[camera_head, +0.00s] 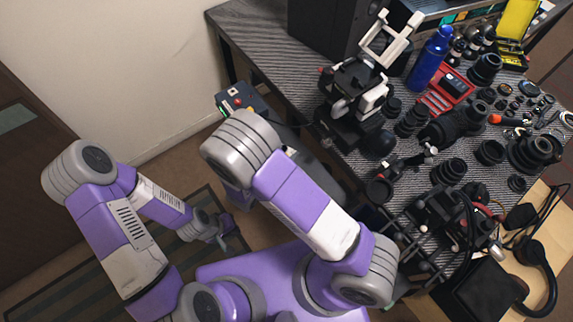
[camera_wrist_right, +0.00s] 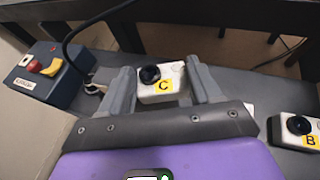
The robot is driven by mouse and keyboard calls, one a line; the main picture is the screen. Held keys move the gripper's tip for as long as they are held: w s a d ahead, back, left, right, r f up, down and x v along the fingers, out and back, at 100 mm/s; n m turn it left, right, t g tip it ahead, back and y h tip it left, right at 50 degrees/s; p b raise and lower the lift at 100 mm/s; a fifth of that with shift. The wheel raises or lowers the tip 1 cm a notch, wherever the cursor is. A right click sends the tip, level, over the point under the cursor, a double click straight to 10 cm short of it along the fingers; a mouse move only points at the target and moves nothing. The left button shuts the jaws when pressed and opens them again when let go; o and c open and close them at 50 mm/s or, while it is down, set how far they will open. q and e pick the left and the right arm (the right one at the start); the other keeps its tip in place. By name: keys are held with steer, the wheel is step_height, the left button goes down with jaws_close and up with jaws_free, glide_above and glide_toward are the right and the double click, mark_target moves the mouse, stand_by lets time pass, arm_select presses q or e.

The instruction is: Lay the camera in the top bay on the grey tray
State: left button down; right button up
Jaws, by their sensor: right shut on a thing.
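A small white camera with a black lens and a yellow C label (camera_wrist_right: 163,84) is between the fingers of my right gripper (camera_wrist_right: 162,88) in the right wrist view. The fingers are shut on its sides. Below and around it is a long grey surface (camera_wrist_right: 235,88), perhaps the grey tray; its bays cannot be made out. A similar white camera labelled B (camera_wrist_right: 297,128) stands on it at the right. In the head view my right arm hides my right gripper and both cameras. My left gripper (camera_head: 222,231) hangs low at the left, away from the table; its opening is unclear.
A blue-grey box with a red button and yellow switch (camera_wrist_right: 48,72) stands left, with a black cable nearby; it also shows in the head view (camera_head: 238,101). The striped table (camera_head: 262,38) is crowded with lenses, a blue bottle (camera_head: 430,58) and a red case (camera_head: 445,92).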

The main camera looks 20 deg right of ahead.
step_height(320, 180, down, 6)
steer(key=shift+r+b, duration=0.1)
steer(key=shift+b, duration=0.95)
steer(key=shift+r, duration=0.15)
steer(key=o, duration=1.1)
steer(key=shift+s+a+r, duration=0.1)
steer(key=shift+a+r, duration=0.05)
steer(key=shift+a, duration=0.1)
steer(key=p+v, duration=0.3)
steer(key=v, duration=0.8)
steer(key=shift+s+a+r, duration=0.1)
steer(key=shift+s+r, duration=0.05)
steer(key=shift+s, duration=0.05)
